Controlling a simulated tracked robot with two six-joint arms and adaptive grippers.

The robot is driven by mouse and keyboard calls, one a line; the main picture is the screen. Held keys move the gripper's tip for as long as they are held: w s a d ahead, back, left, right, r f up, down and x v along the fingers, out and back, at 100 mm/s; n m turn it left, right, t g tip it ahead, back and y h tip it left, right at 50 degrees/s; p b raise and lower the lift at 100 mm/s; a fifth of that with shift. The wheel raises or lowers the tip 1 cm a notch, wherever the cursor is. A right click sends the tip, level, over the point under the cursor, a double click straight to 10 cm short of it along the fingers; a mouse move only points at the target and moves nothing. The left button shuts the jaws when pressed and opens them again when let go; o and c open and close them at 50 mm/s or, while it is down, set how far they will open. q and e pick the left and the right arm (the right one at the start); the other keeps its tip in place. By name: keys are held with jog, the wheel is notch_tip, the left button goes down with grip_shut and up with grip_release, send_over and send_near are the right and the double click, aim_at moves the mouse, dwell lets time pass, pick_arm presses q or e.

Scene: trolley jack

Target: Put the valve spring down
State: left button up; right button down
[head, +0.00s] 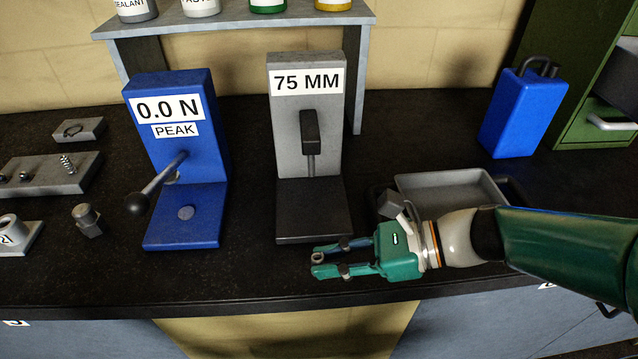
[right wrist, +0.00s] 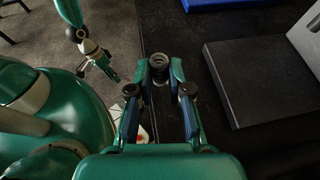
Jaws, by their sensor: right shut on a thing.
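My right gripper (head: 330,260) reaches in from the right, low over the front of the bench. Its fingers are shut on a small dark round piece, seen end-on as a ring between the fingertips in the right wrist view; I take it for the valve spring (right wrist: 158,63). In the head view only a small ring of the spring (head: 318,258) shows at the fingertips. The gripper is in front of the grey 75 MM gauge (head: 307,120). My left gripper (right wrist: 112,74) shows small in the right wrist view, its fingers too unclear to read.
A blue force tester (head: 185,240) reading 0.0 N stands left of the gauge. A grey tray (head: 440,180) lies behind my right gripper. A grey block (head: 40,180) with a small spring (head: 67,162) is at left. A blue can (head: 522,112) stands at back right.

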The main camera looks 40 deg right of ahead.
aim_at(322, 206)
jog(key=w+p, duration=0.1)
jog(key=w+d+r+p, duration=0.1)
jog(key=shift+w+d, duration=0.25)
jog(key=shift+w, duration=0.05)
jog(key=w+d, duration=0.1)
jog(key=w, duration=0.1)
jog(key=w+d+p, duration=0.1)
jog(key=w, duration=0.1)
jog(key=w+d+f, duration=0.1)
jog(key=w+d, duration=0.1)
jog(key=shift+w, duration=0.2)
jog(key=shift+w+d+p, duration=0.4)
jog(key=shift+w, duration=0.3)
jog(key=shift+w+d+r+p, duration=0.1)
jog(key=shift+w+d+p, duration=0.45)
jog(key=shift+w, duration=0.55)
jog(key=shift+w+d+f, duration=0.2)
jog(key=shift+f, duration=0.25)
jog(key=shift+w+d+f, duration=0.15)
jog(key=shift+f, duration=0.25)
pick_arm(q)
notch_tip(322, 206, up, 6)
